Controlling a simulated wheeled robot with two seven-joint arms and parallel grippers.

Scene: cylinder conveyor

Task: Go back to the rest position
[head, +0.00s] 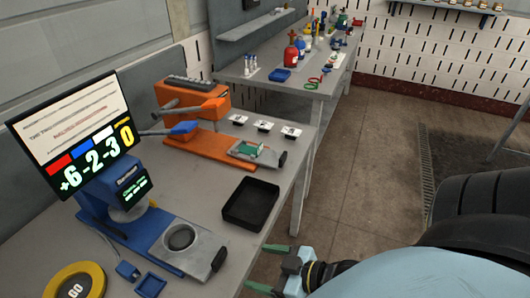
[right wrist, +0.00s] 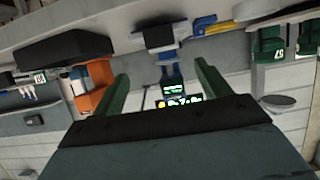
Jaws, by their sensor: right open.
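My right gripper (head: 268,268) shows at the bottom of the head view, beside the front edge of the workbench. Its two green fingers are apart with nothing between them. In the right wrist view the green fingers (right wrist: 160,90) also stand apart and empty, with the bench upside down beyond them. My left gripper shows in neither view.
The near workbench (head: 215,195) holds a screen (head: 75,135), a blue device (head: 150,225), an orange device (head: 205,148) and a black tray (head: 250,203). A second bench (head: 300,82) with small cylinders stands behind.

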